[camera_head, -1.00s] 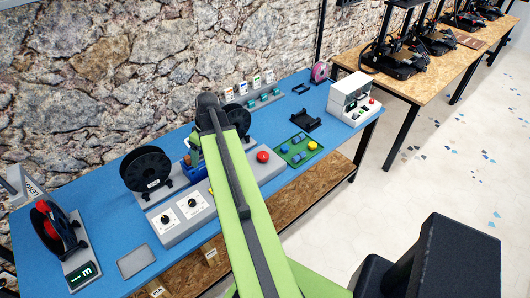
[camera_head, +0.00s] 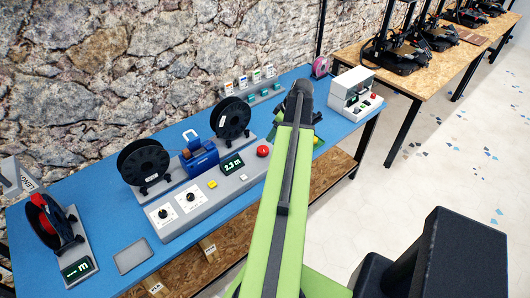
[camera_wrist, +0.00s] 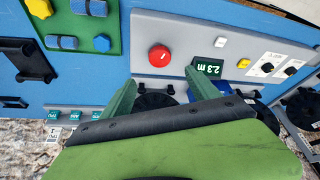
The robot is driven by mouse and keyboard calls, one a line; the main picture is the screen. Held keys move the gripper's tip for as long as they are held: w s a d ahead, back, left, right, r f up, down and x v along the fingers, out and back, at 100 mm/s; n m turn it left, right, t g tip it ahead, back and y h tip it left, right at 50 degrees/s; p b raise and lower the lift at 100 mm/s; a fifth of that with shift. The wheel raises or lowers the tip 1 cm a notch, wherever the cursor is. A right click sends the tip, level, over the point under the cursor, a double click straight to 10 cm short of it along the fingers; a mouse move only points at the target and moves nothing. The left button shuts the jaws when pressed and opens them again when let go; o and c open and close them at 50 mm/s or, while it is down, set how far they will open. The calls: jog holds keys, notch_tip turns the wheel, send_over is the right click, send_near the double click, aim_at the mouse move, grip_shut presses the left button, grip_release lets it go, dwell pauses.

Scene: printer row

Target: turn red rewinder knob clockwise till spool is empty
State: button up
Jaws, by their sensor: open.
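A round red knob or button (camera_head: 263,151) with a small white mark sits on the grey rewinder base (camera_head: 205,210). It also shows in the wrist view (camera_wrist: 160,56), just beyond my fingertips. A green-lit display (camera_head: 231,164) beside it reads 2.3 m. Two black spools, a left one (camera_head: 143,163) and a right one (camera_head: 231,117), stand on the rewinder, with a blue block (camera_head: 201,155) between them. How much filament they hold I cannot tell. My gripper (camera_wrist: 160,93) is open and empty, its two green fingers apart, not touching the knob.
A separate stand with a red-and-black spool (camera_head: 50,222) is at the front left. A green tray (camera_wrist: 82,22) with blue and yellow pieces lies beside the rewinder. A grey-white machine (camera_head: 354,92) stands at the far right. A stone wall (camera_head: 110,60) runs behind.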

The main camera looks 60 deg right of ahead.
aim_at(264, 149)
jog(key=b+x, duration=1.1)
jog(key=x, duration=0.2)
jog(key=shift+f, duration=0.25)
jog(key=shift+r, duration=0.15)
jog(key=shift+c, duration=0.3)
jog(key=c, duration=1.2)
jog(key=shift+s+d, duration=0.1)
jog(key=shift+d, duration=0.15)
jog(key=shift+c, duration=0.5)
jog(key=shift+a, duration=0.25)
